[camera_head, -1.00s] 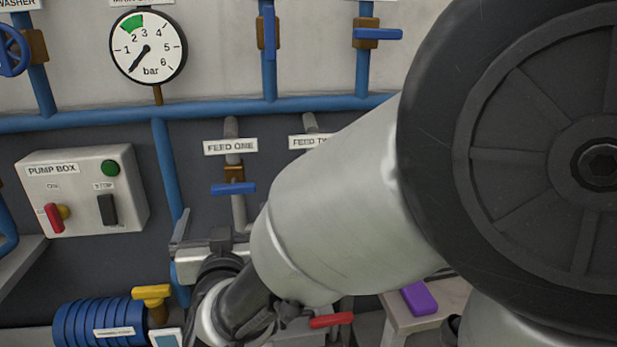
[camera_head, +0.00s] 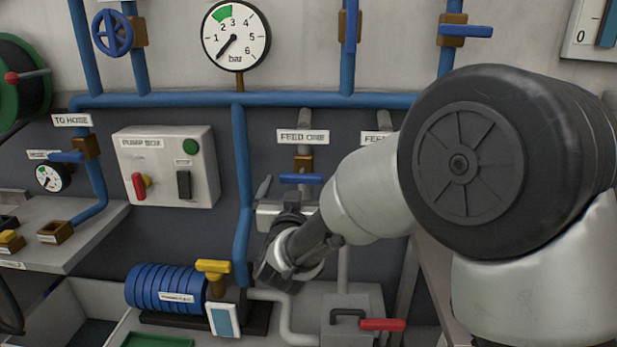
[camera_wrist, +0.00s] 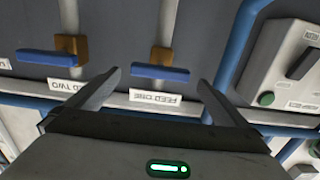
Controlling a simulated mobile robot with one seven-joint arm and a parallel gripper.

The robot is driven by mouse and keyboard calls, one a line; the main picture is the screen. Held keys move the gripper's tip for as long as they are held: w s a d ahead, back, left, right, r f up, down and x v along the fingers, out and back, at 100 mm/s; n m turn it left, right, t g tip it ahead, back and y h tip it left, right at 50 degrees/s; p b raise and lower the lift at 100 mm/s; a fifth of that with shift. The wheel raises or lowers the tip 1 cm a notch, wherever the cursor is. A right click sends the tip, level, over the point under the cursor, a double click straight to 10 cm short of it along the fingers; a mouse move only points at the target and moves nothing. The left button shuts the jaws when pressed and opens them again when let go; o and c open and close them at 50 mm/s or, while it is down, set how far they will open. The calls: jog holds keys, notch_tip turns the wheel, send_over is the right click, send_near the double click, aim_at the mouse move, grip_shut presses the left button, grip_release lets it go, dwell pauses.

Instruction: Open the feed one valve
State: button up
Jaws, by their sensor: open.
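The feed one valve has a brass body (camera_head: 303,162) and a blue lever (camera_head: 300,178), below the FEED ONE label (camera_head: 303,137). The lever lies level, crosswise to its upright pipe. In the wrist view, which is upside down, the blue lever (camera_wrist: 160,72) and brass body (camera_wrist: 161,55) appear in the middle. My gripper (camera_wrist: 159,80) is open and empty, its two fingers spread to either side of the lever's picture position. Whether the fingertips reach the lever's depth I cannot tell. In the head view my wrist hides part of the gripper, just below the lever.
The feed two lever (camera_wrist: 50,57) is close beside, left in the wrist view. The pump box (camera_head: 165,165) is to the left in the head view. A blue motor (camera_head: 165,288) with a yellow handle (camera_head: 213,267) and a red lever (camera_head: 382,324) are lower down.

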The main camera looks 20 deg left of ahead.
aim_at(301, 179)
jog(key=shift+x, duration=2.4)
jog(key=c, duration=1)
